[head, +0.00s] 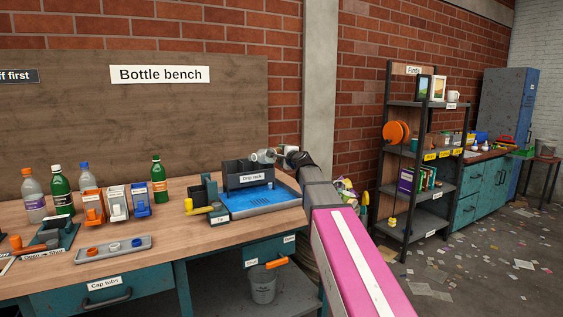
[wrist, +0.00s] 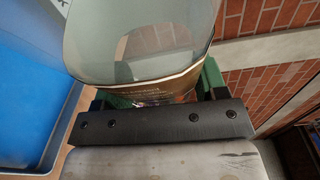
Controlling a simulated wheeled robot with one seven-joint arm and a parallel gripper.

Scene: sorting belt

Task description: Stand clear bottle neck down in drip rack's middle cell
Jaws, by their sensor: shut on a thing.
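My gripper (head: 288,153) is at the back of the bench, above the drip rack's right end. It is shut on the clear bottle (head: 263,156), which looks small and grey in the head view and lies roughly sideways over the rack. In the wrist view the bottle (wrist: 140,35) is see-through with a brownish label, between the green finger pads of my gripper (wrist: 160,90). Its neck cannot be made out. The dark drip rack (head: 247,180) stands in a blue tray (head: 262,202). Its cells are hidden behind its labelled front wall.
A green bottle (head: 158,182) and several other bottles stand at the left. Orange, white and blue tubs (head: 116,203) stand near them. A grey cap tray (head: 112,250) lies in front. A dark green stand with a yellow part (head: 210,196) is just left of the rack.

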